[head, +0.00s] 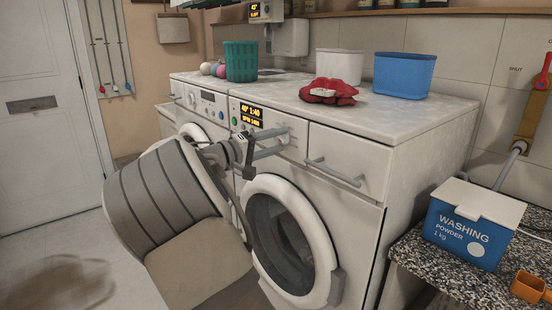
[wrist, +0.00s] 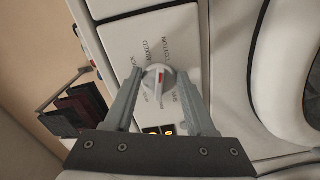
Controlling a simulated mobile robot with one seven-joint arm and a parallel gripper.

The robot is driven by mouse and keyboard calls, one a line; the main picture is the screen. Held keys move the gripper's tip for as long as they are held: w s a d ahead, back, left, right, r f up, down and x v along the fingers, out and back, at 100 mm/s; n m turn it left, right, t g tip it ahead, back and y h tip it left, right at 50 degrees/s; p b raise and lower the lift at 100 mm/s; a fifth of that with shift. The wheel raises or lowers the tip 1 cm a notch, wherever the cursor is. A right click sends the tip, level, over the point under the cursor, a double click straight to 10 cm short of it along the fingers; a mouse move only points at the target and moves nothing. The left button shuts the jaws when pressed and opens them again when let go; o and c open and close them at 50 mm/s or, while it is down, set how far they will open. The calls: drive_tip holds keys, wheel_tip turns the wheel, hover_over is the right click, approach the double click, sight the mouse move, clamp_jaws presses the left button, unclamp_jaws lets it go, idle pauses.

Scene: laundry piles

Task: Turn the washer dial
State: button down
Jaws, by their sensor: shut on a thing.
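The washer dial (wrist: 158,80) is a round grey knob with a red mark on its face, set in a white panel with printed programme names around it. My gripper (wrist: 157,75) has one finger on each side of the dial and is shut on it. In the head view my gripper (head: 283,140) reaches the front panel of the right-hand washer (head: 352,215), just right of its lit display (head: 252,116). The fingers largely hide the dial there. The washer's round door (head: 328,230) looks closed.
A handled drawer (head: 345,155) lies right of the panel. On top are a red cloth (head: 328,92), a blue bin (head: 404,76), a white bin (head: 340,66) and a green basket (head: 241,62). A washing powder box (head: 470,225) stands on a speckled counter at right.

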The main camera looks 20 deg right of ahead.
drive_tip(key=m+b, duration=0.2)
drive_tip(key=b, duration=0.1)
drive_tip(key=shift+f, duration=0.2)
drive_tip(key=shift+r+m+b, duration=0.1)
drive_tip(key=shift+m+b, duration=0.2)
drive_tip(key=shift+c, duration=1.2)
unclamp_jaws()
drive_tip(key=shift+a, duration=0.1)
drive_tip(key=p+v, duration=0.3)
drive_tip(key=v, duration=1.4)
drive_tip(key=shift+a, duration=0.15)
